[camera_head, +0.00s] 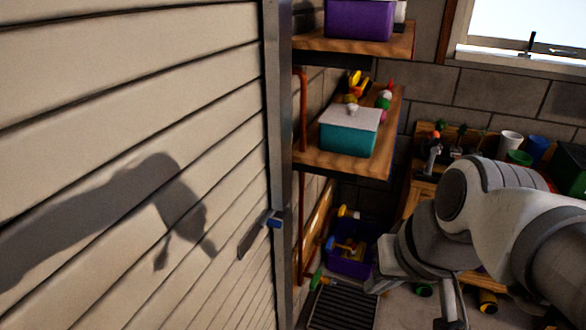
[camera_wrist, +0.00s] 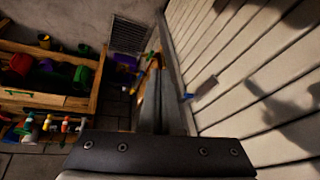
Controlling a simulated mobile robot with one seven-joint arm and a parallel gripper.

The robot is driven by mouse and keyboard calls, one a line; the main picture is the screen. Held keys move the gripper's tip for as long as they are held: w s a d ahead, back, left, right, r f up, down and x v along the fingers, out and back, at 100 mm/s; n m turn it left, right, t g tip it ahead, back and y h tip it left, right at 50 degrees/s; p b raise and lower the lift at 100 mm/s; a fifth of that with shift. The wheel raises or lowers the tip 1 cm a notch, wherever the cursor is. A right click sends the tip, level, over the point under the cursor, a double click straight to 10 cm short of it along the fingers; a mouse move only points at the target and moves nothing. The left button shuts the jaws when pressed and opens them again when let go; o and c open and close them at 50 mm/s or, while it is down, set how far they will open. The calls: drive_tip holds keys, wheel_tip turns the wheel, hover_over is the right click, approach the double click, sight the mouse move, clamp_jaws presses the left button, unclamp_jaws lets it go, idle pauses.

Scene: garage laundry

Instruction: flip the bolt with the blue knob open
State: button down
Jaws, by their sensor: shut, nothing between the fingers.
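The bolt (camera_head: 254,235) is a dark flat bar on the cream slatted door (camera_head: 130,60), near its metal edge frame. Its blue knob (camera_head: 275,221) is at the bar's right end, by the frame. In the wrist view the bolt (camera_wrist: 206,87) and blue knob (camera_wrist: 188,96) show right of the fingers. My gripper (camera_head: 452,308) is at the lower right in the head view, well apart from the bolt, partly cut off by the picture edge. In the wrist view my gripper (camera_wrist: 158,75) is shut and empty.
Wooden shelves (camera_head: 335,165) hold a teal box (camera_head: 347,140) and a purple box (camera_head: 358,18) right of the frame. A purple bin (camera_head: 350,262) with tools stands below, near a dark floor grate (camera_head: 343,306). A cluttered wooden bench (camera_wrist: 45,101) is left in the wrist view.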

drive_tip(key=w+a+f+m+g+y+b, duration=0.1)
drive_tip(key=w+a+f+g+y+b, duration=0.15)
drive_tip(key=a+f+y+b, duration=0.35)
drive_tip(key=m+t+y+b, duration=0.5)
drive_tip(key=m+t+b, duration=0.1)
drive_tip(key=m+t, duration=0.3)
approach(273, 216)
drive_tip(key=f+v, duration=0.1)
drive_tip(key=v, duration=0.4)
drive_tip(key=shift+w+d+r, duration=0.15)
drive_tip(key=shift+w+r, duration=0.1)
drive_tip(key=shift+w, duration=0.05)
drive_tip(key=x, duration=1)
drive_tip(key=shift+s+r+b, duration=0.1)
drive_tip(key=shift+r+b, duration=0.05)
drive_tip(key=shift+b, duration=0.25)
